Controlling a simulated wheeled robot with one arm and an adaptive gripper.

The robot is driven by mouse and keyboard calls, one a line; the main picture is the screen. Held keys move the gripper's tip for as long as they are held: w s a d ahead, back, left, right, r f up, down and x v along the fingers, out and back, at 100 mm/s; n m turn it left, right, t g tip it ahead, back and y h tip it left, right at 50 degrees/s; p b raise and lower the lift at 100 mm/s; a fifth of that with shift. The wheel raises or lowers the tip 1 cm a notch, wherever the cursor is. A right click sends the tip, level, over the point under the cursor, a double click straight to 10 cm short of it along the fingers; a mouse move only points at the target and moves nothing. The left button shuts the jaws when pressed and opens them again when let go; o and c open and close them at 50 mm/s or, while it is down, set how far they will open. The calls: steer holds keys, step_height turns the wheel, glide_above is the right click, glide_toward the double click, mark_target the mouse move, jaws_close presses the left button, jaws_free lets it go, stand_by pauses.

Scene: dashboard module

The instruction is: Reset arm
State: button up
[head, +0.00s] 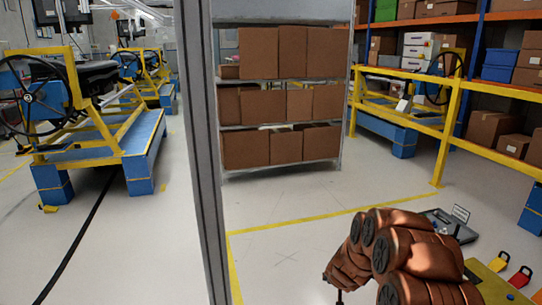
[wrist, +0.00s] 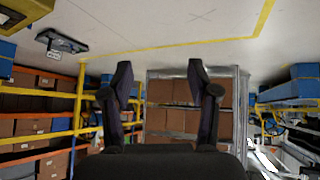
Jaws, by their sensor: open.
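My gripper (wrist: 158,75) is open in the wrist view, with its two dark fingers apart and nothing between them. The wrist view is upside down, with the floor at the top and the box rack beyond the fingers. My copper-brown arm (head: 420,255) is folded at the lower right of the head view. Its wrist end points down near the bottom edge, where only a small dark part shows; the fingers cannot be made out there.
A rack of cardboard boxes (head: 279,105) stands ahead. A yellow rail (head: 410,113) runs at the right. Dashboard stands (head: 95,140) with steering wheels are at the left. A grey post (head: 204,150) crosses the head view. A grey device (head: 448,224) lies right of the clear floor.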

steer(key=s+a+r+n+g+y+p, duration=0.1)
steer(key=s+a+r+p, duration=0.25)
steer(key=s+r, duration=0.4)
steer(key=s+a+r+g+y+p, duration=0.1)
steer(key=s+a+r+y+p, duration=0.2)
steer(key=r, duration=0.7)
steer(key=s+a+r+n+g+p, duration=0.1)
steer(key=s+a+r+p, duration=0.4)
steer(key=r, duration=0.4)
steer(key=s+d+r+g+p, duration=0.2)
steer(key=s+r+p, duration=0.2)
steer(key=s, duration=0.8)
steer(key=s+d+r+g+h+p, duration=0.1)
steer(key=s+d+r+g+p, duration=0.1)
steer(key=s+r, duration=0.7)
steer(key=s+d+r+m+g+h+p, duration=0.1)
steer(key=s+r+p, duration=0.5)
steer(key=s, duration=0.9)
steer(key=shift+s+d+r+g, duration=0.15)
steer(key=shift+d+r+g, duration=0.7)
steer(key=shift+d, duration=0.3)
steer(key=shift+f, duration=0.1)
steer(key=shift+c, duration=0.3)
